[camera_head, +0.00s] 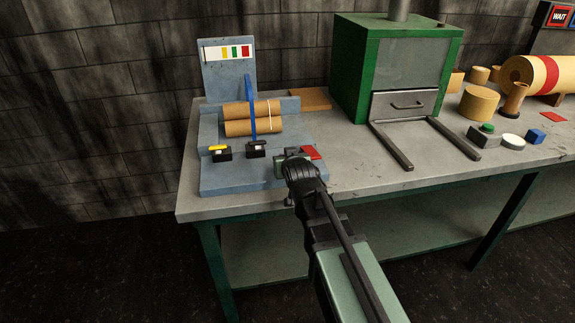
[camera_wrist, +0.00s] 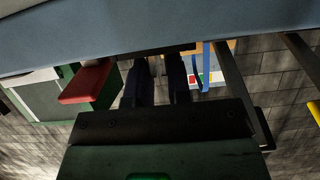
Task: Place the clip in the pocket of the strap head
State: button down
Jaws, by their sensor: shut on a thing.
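A blue-grey fixture (camera_head: 240,178) stands at the bench's left end, with a blue strap (camera_head: 250,105) around two brown rolls (camera_head: 253,120). At the strap's foot is a small black block with a white top (camera_head: 257,148), which looks like the strap head. I cannot see into its pocket. My gripper (camera_head: 292,160) is over the fixture's right front, apart from that block and beside a red piece (camera_head: 312,153). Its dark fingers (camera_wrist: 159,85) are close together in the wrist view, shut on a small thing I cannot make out. I cannot see the clip separately.
A black block with a yellow top (camera_head: 220,152) stands left of the strap foot. The upright panel (camera_head: 228,65) carries coloured stripes. A green furnace (camera_head: 405,70) with two front rails (camera_head: 390,145) is to the right. A green button (camera_head: 487,128) and several rolls stand farther right.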

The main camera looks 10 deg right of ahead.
jog(key=shift+f, duration=0.15)
jog(key=c, duration=1.1)
grip_release()
jog(key=shift+o, duration=0.2)
jog(key=shift+r, duration=0.2)
jog(key=shift+s+r, duration=0.15)
jog(key=shift+s, duration=0.1)
jog(key=p+v, duration=0.3)
jog(key=v, duration=0.4)
jog(key=shift+r, duration=0.1)
jog(key=shift+f, duration=0.25)
jog(key=s+f+g, duration=0.5)
jog(key=s+g, duration=0.1)
jog(key=s, duration=0.2)
jog(key=s+f+g, duration=0.5)
jog(key=s+g, duration=0.2)
jog(key=s, duration=0.1)
jog(key=shift+s+f+g, duration=0.2)
jog(key=shift+s+g, duration=0.05)
jog(key=shift+g, duration=0.05)
